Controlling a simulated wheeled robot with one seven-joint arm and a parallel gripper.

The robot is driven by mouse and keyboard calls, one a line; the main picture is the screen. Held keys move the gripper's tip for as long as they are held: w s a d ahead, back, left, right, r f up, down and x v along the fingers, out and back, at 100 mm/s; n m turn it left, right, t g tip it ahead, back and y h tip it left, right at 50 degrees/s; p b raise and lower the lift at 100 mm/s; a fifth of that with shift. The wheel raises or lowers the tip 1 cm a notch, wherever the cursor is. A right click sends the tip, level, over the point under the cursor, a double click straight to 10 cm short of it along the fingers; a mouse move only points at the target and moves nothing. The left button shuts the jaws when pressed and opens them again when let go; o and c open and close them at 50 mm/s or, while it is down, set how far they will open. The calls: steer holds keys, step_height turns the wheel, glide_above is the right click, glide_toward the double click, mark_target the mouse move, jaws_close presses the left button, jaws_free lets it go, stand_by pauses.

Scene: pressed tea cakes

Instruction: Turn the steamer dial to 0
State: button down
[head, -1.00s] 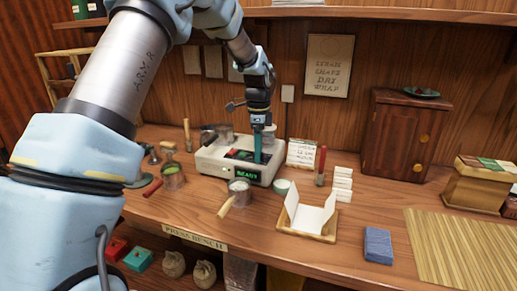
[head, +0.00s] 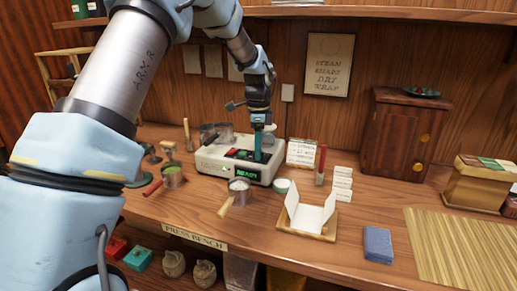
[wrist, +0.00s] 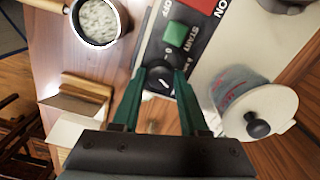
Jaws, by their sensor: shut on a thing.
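The steamer (head: 212,164) is a pale box on the bench with a black top panel and a green READY display (head: 247,174). My gripper (head: 258,158) points down onto the right side of its panel. In the wrist view, the steamer dial (wrist: 161,79) is a small black knob with a white pointer line, beside a green START button (wrist: 176,35). My gripper's two green fingers (wrist: 158,88) are shut on the dial, one on each side. The dial is hidden behind my gripper in the head view. Its exact setting is hard to read.
Small pots with handles (head: 240,186) stand in front of the steamer. An open white wrapper on a wooden tray (head: 283,229), a blue block (head: 378,244) and a bamboo mat (head: 450,250) lie to the right. A lidded jar (wrist: 265,112) is close to my gripper.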

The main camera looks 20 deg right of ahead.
steer(key=shift+n, duration=0.3)
steer(key=n, duration=0.5)
steer(key=shift+n, duration=0.3)
steer(key=n, duration=0.5)
steer(key=shift+n, duration=0.3)
steer(key=n+p, duration=0.1)
steer(key=n, duration=1)
steer(key=shift+n+p, duration=0.35)
steer(key=shift+n, duration=0.05)
steer(key=shift+c, duration=2.2)
jaws_free()
